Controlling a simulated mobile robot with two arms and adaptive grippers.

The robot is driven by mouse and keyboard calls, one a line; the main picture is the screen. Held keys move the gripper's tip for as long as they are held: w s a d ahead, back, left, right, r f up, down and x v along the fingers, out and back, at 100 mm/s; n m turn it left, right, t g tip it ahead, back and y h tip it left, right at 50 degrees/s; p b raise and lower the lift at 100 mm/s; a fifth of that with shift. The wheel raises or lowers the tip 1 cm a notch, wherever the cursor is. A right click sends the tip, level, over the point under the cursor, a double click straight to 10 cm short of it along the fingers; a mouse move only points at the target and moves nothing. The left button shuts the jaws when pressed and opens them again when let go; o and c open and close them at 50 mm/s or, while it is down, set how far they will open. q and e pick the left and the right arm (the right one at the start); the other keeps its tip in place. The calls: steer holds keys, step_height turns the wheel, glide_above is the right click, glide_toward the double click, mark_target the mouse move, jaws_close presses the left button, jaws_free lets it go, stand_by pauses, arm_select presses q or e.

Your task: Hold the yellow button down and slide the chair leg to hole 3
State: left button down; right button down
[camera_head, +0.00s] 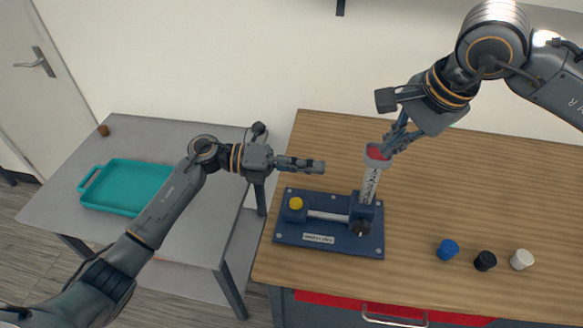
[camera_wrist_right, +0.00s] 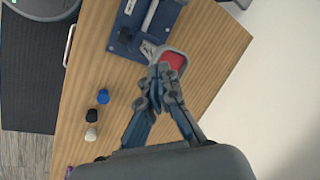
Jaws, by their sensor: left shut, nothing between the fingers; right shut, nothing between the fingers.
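A dark blue base plate (camera_head: 330,240) lies on the wooden table with a yellow button (camera_head: 295,203) at its left end. A silver rail (camera_head: 328,215) runs from the button's block to a carriage at the right. The chair leg (camera_head: 370,187), a pale printed tube with a grey-rimmed red top, stands slightly tilted in the carriage. The red top shows in the right wrist view (camera_wrist_right: 173,61). My left gripper (camera_head: 318,166) is shut and empty, above and apart from the button. My right gripper (camera_head: 388,150) is shut, with its fingertips at the leg's top; contact is unclear. The numbered holes cannot be made out.
A blue cap (camera_head: 448,250), a black cap (camera_head: 485,261) and a white cap (camera_head: 521,259) stand right of the plate. A teal tray (camera_head: 127,214) lies on the grey table at left. A gap separates the tables. The wooden table's far right is clear.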

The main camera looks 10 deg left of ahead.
arm_select(q)
steer(key=s+d+m+g+y, duration=0.2)
steer(key=m+y, duration=0.1)
steer(key=m+t+y, duration=0.2)
steer(key=t+y, duration=0.1)
steer(key=y, duration=0.8)
glide_above(294, 201)
steer(key=shift+s+a+f, duration=0.1)
steer(key=shift+a+f, duration=0.05)
steer(key=shift+f, duration=1.9)
steer(key=shift+s+a+f, duration=0.1)
steer(key=shift+a+f, duration=0.05)
steer(key=shift+f, duration=1.85)
steer(key=shift+f, duration=0.3)
steer(key=shift+f, duration=1.4)
arm_select(e)
steer(key=shift+f, duration=0.1)
